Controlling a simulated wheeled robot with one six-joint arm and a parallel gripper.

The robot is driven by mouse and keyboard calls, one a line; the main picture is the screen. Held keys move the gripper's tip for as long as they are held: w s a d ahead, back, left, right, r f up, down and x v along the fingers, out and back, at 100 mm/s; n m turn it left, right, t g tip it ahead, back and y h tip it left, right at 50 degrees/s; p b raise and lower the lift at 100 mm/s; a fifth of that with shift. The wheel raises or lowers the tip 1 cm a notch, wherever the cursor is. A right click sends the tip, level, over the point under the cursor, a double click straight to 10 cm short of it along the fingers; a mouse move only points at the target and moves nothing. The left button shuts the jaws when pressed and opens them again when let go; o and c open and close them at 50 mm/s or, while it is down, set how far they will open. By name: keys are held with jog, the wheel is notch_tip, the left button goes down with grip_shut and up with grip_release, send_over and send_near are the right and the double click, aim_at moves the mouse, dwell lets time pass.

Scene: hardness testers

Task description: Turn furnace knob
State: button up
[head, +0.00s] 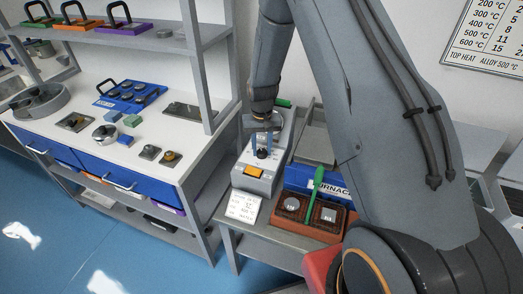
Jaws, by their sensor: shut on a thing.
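My gripper (262,143) points down over a light grey control box (251,183) on the grey side table. Its blue-tipped fingers are shut on a small dark knob (262,153) on the top of that box. The fingers partly hide the knob, so I cannot read its setting. An orange button (255,171) shows on the box in front of the knob. A blue unit marked FURNACE (300,182) stands to the right, partly hidden by my arm.
A brown tray (294,222) with round and square metal pieces and a green-handled tool (318,181) sits in front of the furnace unit. A written card (242,207) lies beside the control box. A white bench (75,139) with several samples stands left. Blue floor is open at front left.

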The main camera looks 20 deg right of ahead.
aim_at(262, 151)
jog(key=n+b, duration=0.1)
jog(key=n, duration=0.4)
jog(key=shift+n, duration=0.3)
jog(key=n+b, duration=0.1)
jog(key=n, duration=0.3)
jog(key=shift+n, duration=0.4)
jog(key=o, duration=1)
jog(key=shift+o, duration=0.2)
jog(key=shift+r+b, duration=0.95)
jog(key=shift+r, duration=3)
